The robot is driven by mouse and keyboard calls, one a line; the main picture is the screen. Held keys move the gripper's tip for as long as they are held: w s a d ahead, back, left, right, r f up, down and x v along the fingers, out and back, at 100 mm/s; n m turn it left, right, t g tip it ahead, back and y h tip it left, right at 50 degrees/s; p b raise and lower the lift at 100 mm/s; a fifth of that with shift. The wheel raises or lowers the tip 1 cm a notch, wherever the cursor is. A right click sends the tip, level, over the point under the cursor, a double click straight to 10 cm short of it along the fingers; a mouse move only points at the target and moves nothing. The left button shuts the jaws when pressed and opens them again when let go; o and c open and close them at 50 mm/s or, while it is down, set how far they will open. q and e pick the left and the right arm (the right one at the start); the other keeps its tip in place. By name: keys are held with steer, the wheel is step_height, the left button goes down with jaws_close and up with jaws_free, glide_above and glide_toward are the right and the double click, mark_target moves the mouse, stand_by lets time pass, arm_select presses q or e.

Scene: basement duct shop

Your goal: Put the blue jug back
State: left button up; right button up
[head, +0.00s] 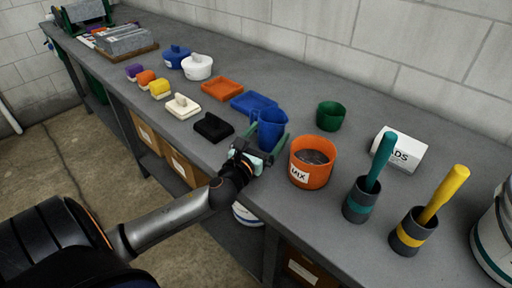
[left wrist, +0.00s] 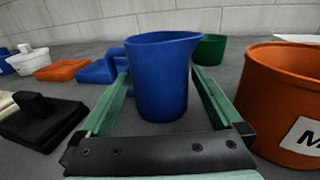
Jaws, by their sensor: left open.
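The blue jug (head: 271,128) stands upright on the grey bench, near a blue tray (head: 254,103). In the left wrist view the jug (left wrist: 162,80) sits between the two green fingers, its handle to the left and its spout to the right. My left gripper (head: 268,136) is open around the jug, with a gap visible on the right side; I cannot tell whether the left finger touches it. The fingers also show in the left wrist view (left wrist: 160,100). My right gripper is not in view.
An orange MIX bucket (head: 311,162) stands close to the right of my gripper. A green cup (head: 330,115) is behind it. A black float (head: 212,128) lies to the left. Teal (head: 372,170) and yellow (head: 433,205) handles rise from dark pots at right. An orange tray (head: 221,89) lies further left.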

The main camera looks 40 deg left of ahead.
arm_select(q)
steer(key=s, duration=0.3)
steer(key=s+d, duration=0.1)
steer(key=s, duration=0.2)
steer(key=shift+s+d, duration=0.15)
steer(key=shift+s, duration=0.2)
